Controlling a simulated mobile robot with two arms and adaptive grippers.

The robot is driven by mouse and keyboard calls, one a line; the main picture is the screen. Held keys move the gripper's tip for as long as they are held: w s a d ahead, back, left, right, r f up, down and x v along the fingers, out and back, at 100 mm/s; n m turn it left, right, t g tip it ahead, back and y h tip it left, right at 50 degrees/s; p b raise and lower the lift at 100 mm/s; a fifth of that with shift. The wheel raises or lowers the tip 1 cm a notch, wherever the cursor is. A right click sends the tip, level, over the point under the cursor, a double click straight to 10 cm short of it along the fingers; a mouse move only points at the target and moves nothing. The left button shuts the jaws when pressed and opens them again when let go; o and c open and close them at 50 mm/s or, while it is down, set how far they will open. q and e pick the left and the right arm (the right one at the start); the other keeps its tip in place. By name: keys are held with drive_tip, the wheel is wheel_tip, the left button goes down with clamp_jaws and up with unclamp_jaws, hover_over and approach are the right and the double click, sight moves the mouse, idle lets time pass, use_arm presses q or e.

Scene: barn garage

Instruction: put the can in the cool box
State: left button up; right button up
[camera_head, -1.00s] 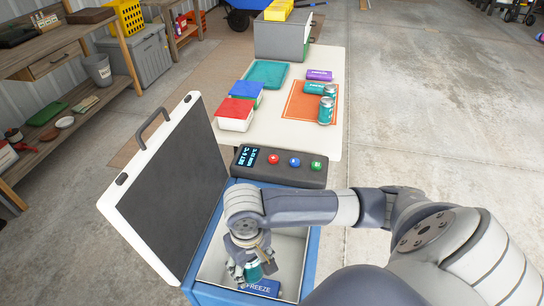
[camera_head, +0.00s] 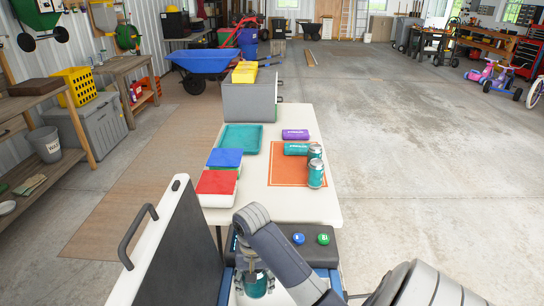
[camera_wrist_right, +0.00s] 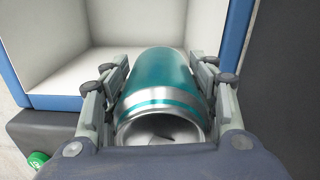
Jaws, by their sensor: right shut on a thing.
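My right gripper (camera_head: 252,262) is shut on a teal can (camera_head: 256,286) with silver ends. The right wrist view shows the can (camera_wrist_right: 162,85) between both fingers (camera_wrist_right: 160,80), its silver end towards the camera. The cool box has a blue rim (camera_wrist_right: 45,103) and a pale interior (camera_wrist_right: 115,30). Its dark-lined lid (camera_head: 180,255) stands open on the left. In the head view the can overlaps the box opening; its exact height there is hard to tell. Most of the box is below the picture. My left gripper is not in view.
A control panel (camera_head: 318,252) with buttons adjoins the box.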

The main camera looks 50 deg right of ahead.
sight(258, 291)
drive_tip(key=shift+s+d+f, duration=0.1)
drive_tip(key=shift+d+f, duration=0.05)
drive_tip(key=shift+f, duration=0.15)
wheel_tip(258, 291, down, 4)
drive_tip(key=b, duration=0.2)
drive_tip(key=shift+s+d+f+b, duration=0.1)
drive_tip(key=shift+s+b, duration=0.05)
drive_tip(key=shift+b, duration=0.2)
drive_tip(key=shift+f+b, duration=2.05)
drive_tip(key=shift+f, duration=9.75)
drive_tip(key=shift+f, duration=0.15)
drive_tip(key=o, duration=1.4)
